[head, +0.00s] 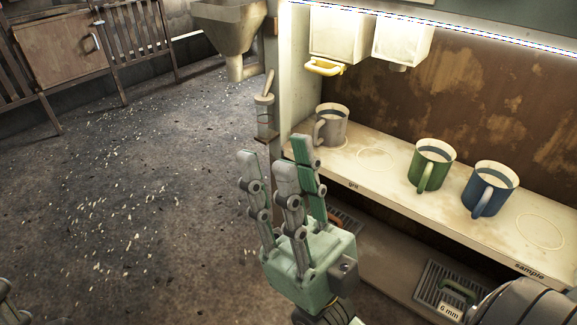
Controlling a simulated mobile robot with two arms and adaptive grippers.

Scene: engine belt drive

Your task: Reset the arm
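My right gripper (276,163) is pale green and grey, with its fingers pointing up in the middle of the head view. Its fingers are spread apart and nothing is between them. It is in front of the left end of the counter, apart from the mugs. Dark parts of my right arm (525,303) show at the lower right. A small piece of what looks like my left gripper (14,312) shows at the bottom left corner; most of it is outside the picture, so its state is hidden.
A counter (400,198) holds a grey mug (331,126), a green mug (430,165) and a blue mug (488,189). Above are white dispensers (338,35), one with a yellow handle (324,67). A metal hopper (229,28) stands behind. The floor at left is open.

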